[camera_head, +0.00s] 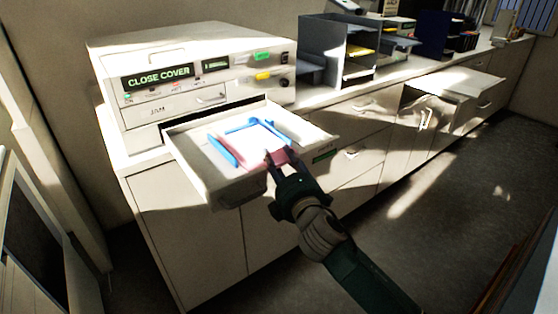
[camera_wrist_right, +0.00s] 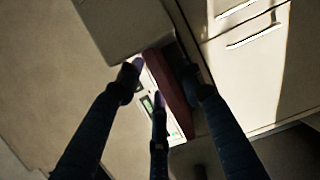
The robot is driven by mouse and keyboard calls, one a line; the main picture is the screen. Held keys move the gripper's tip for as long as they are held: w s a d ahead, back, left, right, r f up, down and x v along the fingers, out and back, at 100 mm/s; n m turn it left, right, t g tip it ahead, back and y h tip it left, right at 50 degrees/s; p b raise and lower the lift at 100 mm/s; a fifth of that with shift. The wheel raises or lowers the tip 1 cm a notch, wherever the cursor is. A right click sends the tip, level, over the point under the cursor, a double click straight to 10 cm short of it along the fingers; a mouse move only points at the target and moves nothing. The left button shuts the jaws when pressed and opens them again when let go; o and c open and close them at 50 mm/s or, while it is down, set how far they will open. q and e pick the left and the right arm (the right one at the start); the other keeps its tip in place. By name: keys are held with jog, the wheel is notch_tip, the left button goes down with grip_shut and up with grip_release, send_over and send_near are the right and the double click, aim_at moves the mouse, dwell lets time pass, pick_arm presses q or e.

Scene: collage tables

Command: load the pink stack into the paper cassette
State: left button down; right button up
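The paper cassette (camera_head: 190,168) is a pale open drawer pulled out from the front of a white machine, with blue guides (camera_head: 222,150) around a white floor. My right gripper (camera_head: 281,158) is at its front edge, fingers pointing into it. The pink stack (camera_head: 283,155) shows as a small pink piece between the fingertips. In the right wrist view a dark red edge of it (camera_wrist_right: 172,88) runs between the fingers. A pink strip also lies along the left guide in the cassette; I cannot tell whether it belongs to the stack. My left gripper is not in view.
The machine (camera_head: 190,55) shows CLOSE COVER on its display. A grey paper sorter (camera_head: 322,50) stands on the counter to its right. Cabinets with handles run along below, and one drawer (camera_head: 455,80) stands open farther right. The floor before them is clear.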

jog(key=v, duration=1.2)
jog(key=shift+r, duration=0.15)
